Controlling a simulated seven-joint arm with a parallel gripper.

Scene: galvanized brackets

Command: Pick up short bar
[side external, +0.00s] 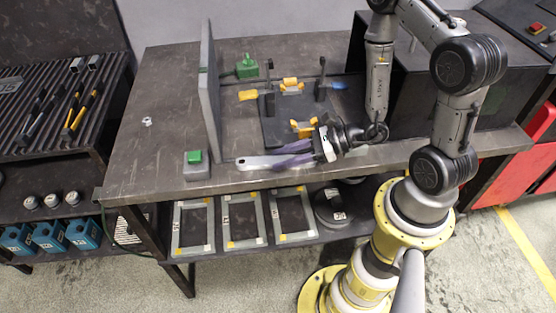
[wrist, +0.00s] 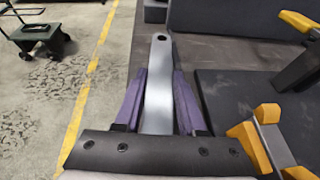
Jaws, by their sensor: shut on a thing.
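The short bar (wrist: 159,90) is a flat light-grey metal strip with a rounded end and a hole. In the wrist view it lies between the two purple fingers of my gripper (wrist: 160,100) and sticks out beyond their tips. In the side view my gripper (side external: 284,155) is near the front edge of the table, pointing left, with the bar (side external: 254,163) extending left from it. The gripper is shut on the bar. The bar's rear end is hidden by the gripper. I cannot tell whether the bar touches the table.
A dark fixture plate (side external: 283,126) with yellow-handled clamps (side external: 291,86) sits just behind my gripper. An upright grey panel (side external: 209,90) stands to the left. A grey block with a green button (side external: 195,162) is near the front edge. The table's left part is mostly clear.

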